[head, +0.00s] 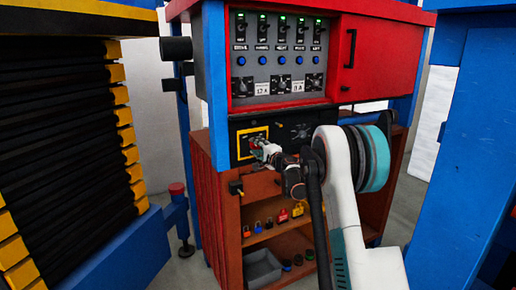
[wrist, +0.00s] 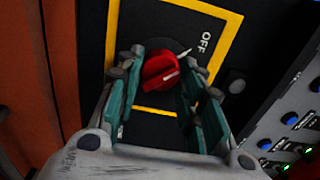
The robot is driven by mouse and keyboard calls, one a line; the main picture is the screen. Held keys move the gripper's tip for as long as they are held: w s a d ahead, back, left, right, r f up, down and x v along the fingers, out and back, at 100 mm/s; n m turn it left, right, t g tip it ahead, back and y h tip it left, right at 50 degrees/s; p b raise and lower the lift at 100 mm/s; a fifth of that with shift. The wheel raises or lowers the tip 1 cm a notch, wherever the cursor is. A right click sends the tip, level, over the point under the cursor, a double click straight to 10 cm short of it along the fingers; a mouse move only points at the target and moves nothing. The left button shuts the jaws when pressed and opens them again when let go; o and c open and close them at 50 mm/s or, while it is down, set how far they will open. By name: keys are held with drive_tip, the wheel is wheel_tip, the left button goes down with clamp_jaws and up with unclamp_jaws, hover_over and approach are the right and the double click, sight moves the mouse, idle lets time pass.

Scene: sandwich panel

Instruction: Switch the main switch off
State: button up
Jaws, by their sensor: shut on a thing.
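The main switch is a red knob (wrist: 160,70) on a black plate with a yellow frame (wrist: 236,30). In the head view the yellow frame (head: 240,150) is on the black front below the red panel. The word OFF (wrist: 205,42) is printed to the upper right of the knob in the wrist view, and a short white line lies between them. The knob carries a pale mark on its lower right side. My gripper (head: 259,146) is at the switch. In the wrist view my gripper (wrist: 163,80) has a finger on each side of the knob and is shut on it.
Above the switch a grey control panel (head: 270,95) carries several toggles with green lights, blue buttons and dials. A red door (head: 384,60) is beside it. Below, an open cabinet holds coloured padlocks (head: 282,215) and a grey bin (head: 262,268). Blue posts stand left and right.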

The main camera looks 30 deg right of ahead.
drive_tip(key=o, duration=1.1)
drive_tip(key=shift+c, duration=0.2)
drive_tip(key=s, duration=1.2)
drive_tip(key=shift+d, duration=0.15)
